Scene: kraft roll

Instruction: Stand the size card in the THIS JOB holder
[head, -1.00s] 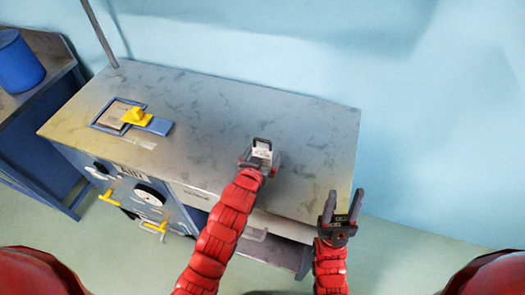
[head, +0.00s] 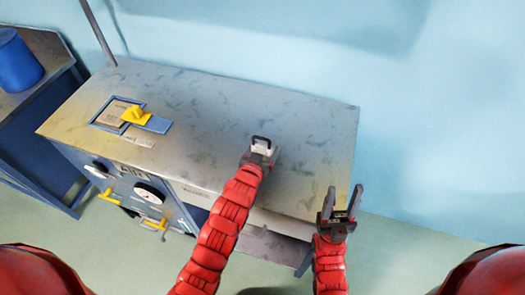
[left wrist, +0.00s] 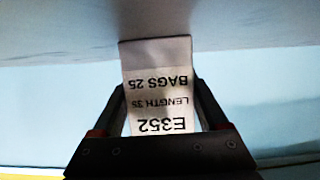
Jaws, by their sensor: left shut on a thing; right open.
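My left gripper (head: 261,155) is over the right half of the grey bench, shut on the white size card (head: 262,147). In the left wrist view the card (left wrist: 158,85) stands between the fingers (left wrist: 160,105), its print upside down: E352, LENGTH 35, BAGS 25. Its far end is close to a grey surface; I cannot tell whether it touches. A dark loop (head: 262,139) shows just beyond the card; I cannot tell whether it is a holder or part of my gripper. No THIS JOB lettering is readable. My right gripper (head: 340,204) is open and empty by the bench's front right corner.
Gauges and yellow handles are on the front. A blue drum (head: 17,58) stands far left. The bench's middle is clear.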

